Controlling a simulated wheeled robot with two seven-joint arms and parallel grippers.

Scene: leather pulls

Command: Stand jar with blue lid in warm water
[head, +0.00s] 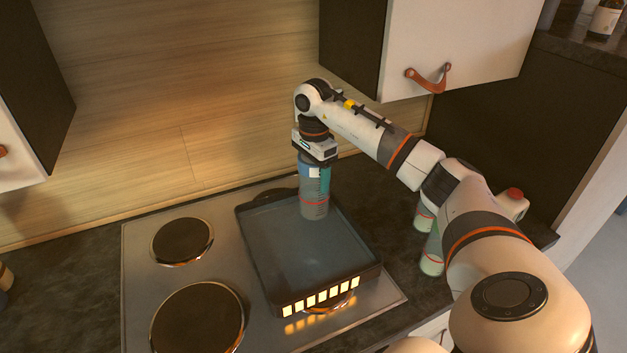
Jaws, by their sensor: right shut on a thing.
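The jar (314,206) is clear, with a red line around it, and stands upright under my right gripper (315,170). Blue shows at its top, where the lid is, partly hidden by the gripper. My right gripper points down and is shut on the jar's top. The jar's lower end is at the far part of a dark rectangular pan (262,288) holding bluish water (300,245). I cannot tell whether the jar touches the pan's bottom. My left gripper is out of view.
The pan sits on a steel hob (140,285) with two bare plates at left (182,241) (197,318). Greenish containers (431,262) stand right of the pan, partly behind my arm, near a red-capped bottle (515,195). A wall cabinet (455,45) hangs above my forearm.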

